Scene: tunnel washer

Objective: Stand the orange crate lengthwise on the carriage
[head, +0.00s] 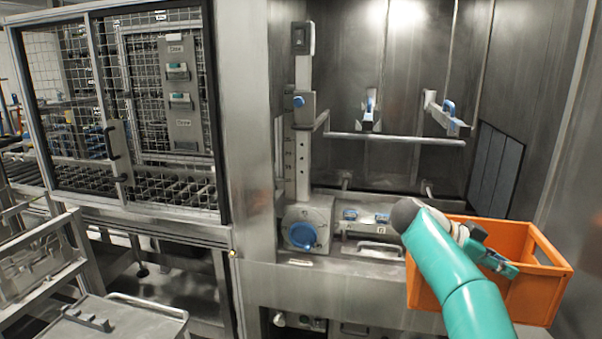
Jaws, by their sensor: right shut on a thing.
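The orange crate (549,290) is at the lower right, in front of the washer opening, with its open top and inner walls showing. My right gripper (505,268) is shut on the crate at its near side; my teal arm hides part of the crate and where its underside rests. In the opening, a steel fixture has an upright with a scale (302,165), a horizontal bar (395,139) and blue-tipped clamps (369,112). I cannot tell for certain which part is the carriage. My left gripper is not in view.
A steel sill (345,268) with a blue knob (303,235) and small blue clips runs along the opening's front. A steel post and mesh door (165,110) stand left. A steel cart (120,320) is at lower left. Above the bar, the chamber is mostly clear.

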